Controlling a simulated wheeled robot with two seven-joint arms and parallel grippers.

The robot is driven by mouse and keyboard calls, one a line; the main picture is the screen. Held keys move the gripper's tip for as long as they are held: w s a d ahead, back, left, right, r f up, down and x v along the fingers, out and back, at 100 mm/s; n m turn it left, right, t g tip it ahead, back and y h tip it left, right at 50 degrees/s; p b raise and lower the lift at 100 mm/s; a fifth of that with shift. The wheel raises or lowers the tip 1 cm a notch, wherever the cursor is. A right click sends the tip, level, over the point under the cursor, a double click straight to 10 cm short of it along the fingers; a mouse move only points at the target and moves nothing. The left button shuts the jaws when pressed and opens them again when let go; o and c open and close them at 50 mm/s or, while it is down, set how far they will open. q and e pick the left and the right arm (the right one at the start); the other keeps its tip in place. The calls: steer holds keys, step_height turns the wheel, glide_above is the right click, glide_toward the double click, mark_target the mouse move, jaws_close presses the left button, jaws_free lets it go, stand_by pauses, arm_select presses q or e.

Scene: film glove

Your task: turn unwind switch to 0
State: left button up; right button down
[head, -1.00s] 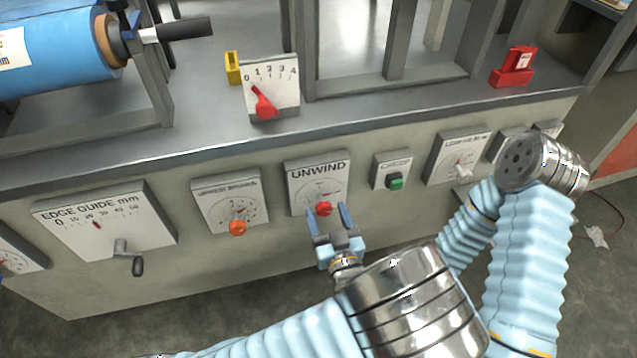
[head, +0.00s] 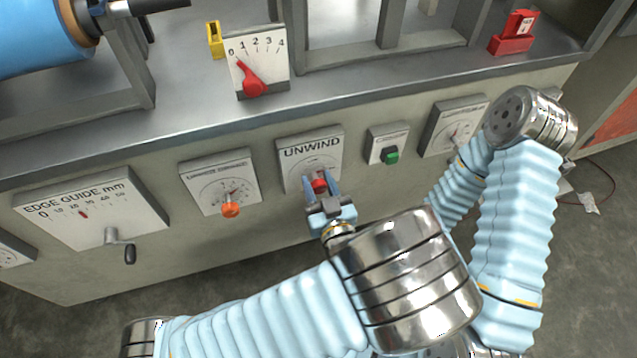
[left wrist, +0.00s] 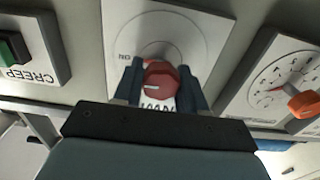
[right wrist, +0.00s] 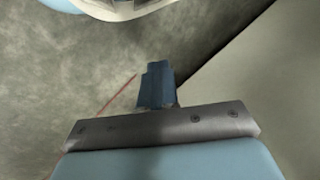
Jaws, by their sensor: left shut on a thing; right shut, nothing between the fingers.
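The unwind switch is a red knob (head: 319,185) on a white plate marked UNWIND (head: 296,157), on the front of the machine. In the left wrist view the red knob (left wrist: 160,82) has a white pointer mark and sits between the two blue fingers. My left gripper (head: 321,190) is shut on the knob, one finger on each side. Part of the plate's dial is hidden by the fingers. My right gripper (right wrist: 156,85) is shut and empty, over the grey floor beside a pale surface. The head view does not show its fingers.
A green CREEP button (head: 390,156) is right of the unwind plate. An orange knob (head: 230,209) is to its left, with the edge guide crank (head: 119,243) farther left. Above, a red lever (head: 252,86) stands on a 0-4 scale plate.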

arm_select(q)
steer(key=shift+f+n+b, duration=0.2)
steer(key=shift+n+b, duration=0.5)
steer(key=shift+b, duration=0.25)
steer(key=n+b, duration=0.3)
steer(key=b, duration=0.1)
steer(key=shift+f, duration=0.15)
steer(key=n+b, duration=0.4)
steer(key=b, duration=0.1)
steer(key=n+b, duration=0.4)
steer(key=b, duration=0.1)
steer(key=shift+a+f+n, duration=0.1)
steer(key=shift+a+n, duration=0.1)
steer(key=shift+n, duration=0.1)
steer(key=shift+s+n+b, duration=0.1)
steer(key=shift+n+b, duration=0.7)
steer(key=shift+n, duration=0.4)
steer(key=shift+r+n, duration=0.25)
steer(key=shift+n, duration=0.95)
steer(key=o, duration=1)
